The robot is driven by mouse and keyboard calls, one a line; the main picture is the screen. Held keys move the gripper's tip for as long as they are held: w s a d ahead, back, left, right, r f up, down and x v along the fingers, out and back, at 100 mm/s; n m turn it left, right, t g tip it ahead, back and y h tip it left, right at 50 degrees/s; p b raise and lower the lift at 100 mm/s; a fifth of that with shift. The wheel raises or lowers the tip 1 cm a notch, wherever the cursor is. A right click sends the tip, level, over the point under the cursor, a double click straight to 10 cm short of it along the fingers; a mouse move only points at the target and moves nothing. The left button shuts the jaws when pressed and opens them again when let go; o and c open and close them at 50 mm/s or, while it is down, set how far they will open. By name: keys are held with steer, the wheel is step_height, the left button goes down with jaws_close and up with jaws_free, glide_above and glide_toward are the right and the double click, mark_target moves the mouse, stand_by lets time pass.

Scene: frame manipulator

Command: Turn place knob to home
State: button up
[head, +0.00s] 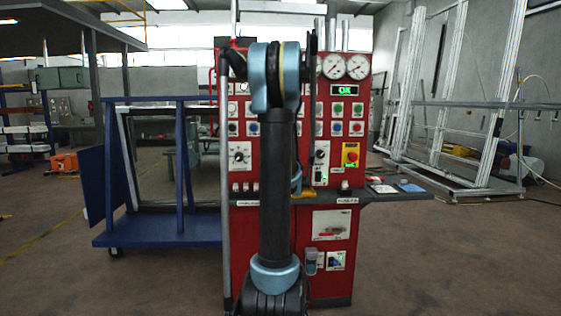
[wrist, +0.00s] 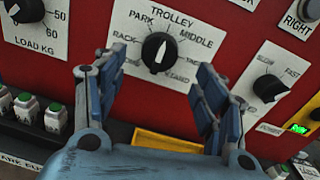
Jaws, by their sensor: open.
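A black round knob (wrist: 157,53) sits on a white dial plate (wrist: 190,25) headed TROLLEY in the wrist view. Legible labels around it include PARK, MIDDLE and RACK; others are partly hidden or blurred, and I cannot read HOME. My gripper (wrist: 155,66) is open, with one blue finger to the left of the knob and one to the right. Neither finger visibly grips it. In the head view my arm hides this knob and most of the gripper.
The knob is on a red control panel (head: 252,200). A LOAD KG dial (wrist: 24,10) is to the left and a speed knob (wrist: 269,88) close to the right. Push buttons (wrist: 55,112) and a yellow item (wrist: 165,140) lie below. A blue trolley frame (head: 150,240) stands left of the panel.

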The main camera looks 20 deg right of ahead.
steer(key=shift+x, duration=3.55)
steer(key=shift+c, duration=0.6)
steer(key=c, duration=0.9)
